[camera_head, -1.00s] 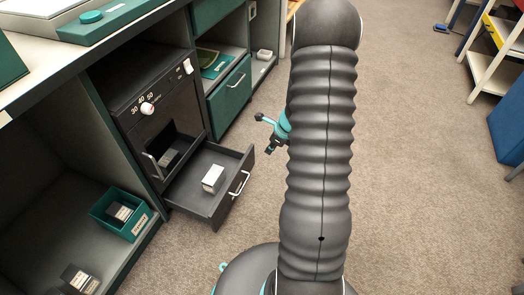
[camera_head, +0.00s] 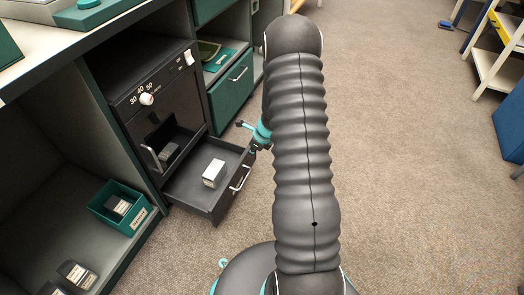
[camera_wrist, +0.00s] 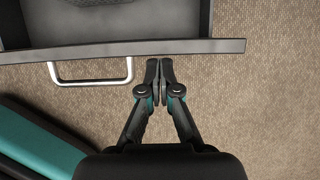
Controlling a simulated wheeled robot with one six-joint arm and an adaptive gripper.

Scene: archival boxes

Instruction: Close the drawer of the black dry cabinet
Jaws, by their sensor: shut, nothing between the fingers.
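The black dry cabinet (camera_head: 160,98) stands under the counter at the left in the head view. Its drawer (camera_head: 194,204) is pulled out, with a metal handle (camera_head: 241,178) on the front and a small white-labelled box (camera_head: 214,173) inside. In the wrist view the drawer front (camera_wrist: 200,47) crosses the top, and its handle (camera_wrist: 92,82) lies left of my fingers. My gripper (camera_wrist: 160,66) is shut and empty, its tips right by the drawer front, right of the handle. I cannot tell whether they touch it. In the head view my arm partly hides the gripper.
A green drawer front (camera_head: 231,98) sits beside the cabinet. A green box (camera_head: 119,208) stands on the lower shelf at left. A teal-and-black part shows at lower left in the wrist view. The carpet (camera_head: 400,180) at right is clear, up to a shelf rack (camera_head: 495,55).

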